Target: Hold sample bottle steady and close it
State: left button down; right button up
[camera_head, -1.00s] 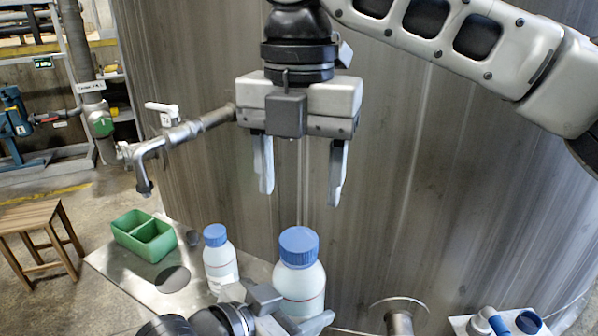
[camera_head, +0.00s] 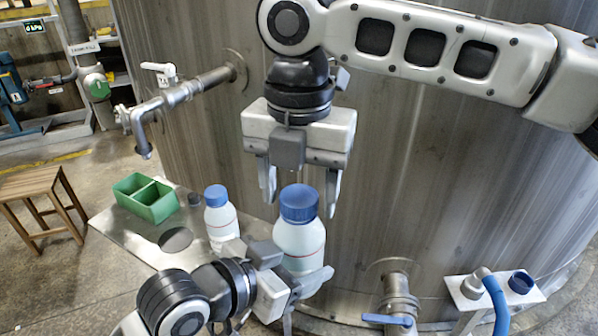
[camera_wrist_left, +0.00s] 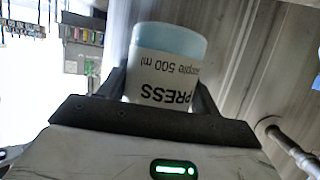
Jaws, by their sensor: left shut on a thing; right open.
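A white sample bottle (camera_head: 299,244) with a blue cap (camera_head: 299,203) on its top stands upright in the head view. My left gripper (camera_head: 300,278) is shut around its lower body. The left wrist view shows the printed bottle (camera_wrist_left: 165,75) between the fingers. My right gripper (camera_head: 301,198) points down over the cap, open, with one finger on each side of it. I cannot tell whether the fingers touch the cap, or how tightly the cap sits.
A second capped white bottle (camera_head: 220,217) stands just left. A green divided bin (camera_head: 146,199) sits on the metal shelf (camera_head: 128,240). A tap pipe (camera_head: 180,95) juts from the tank (camera_head: 440,150). A small shelf with a blue hose (camera_head: 496,300) is at right.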

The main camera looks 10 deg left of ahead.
jog(key=c, duration=1)
jog(key=m, duration=1.9)
jog(key=shift+f+m, duration=0.1)
jog(key=shift+m, duration=0.3)
jog(key=m, duration=0.6)
jog(key=o, duration=1.1)
jog(key=shift+o, duration=0.2)
notch_tip(320, 180, up, 12)
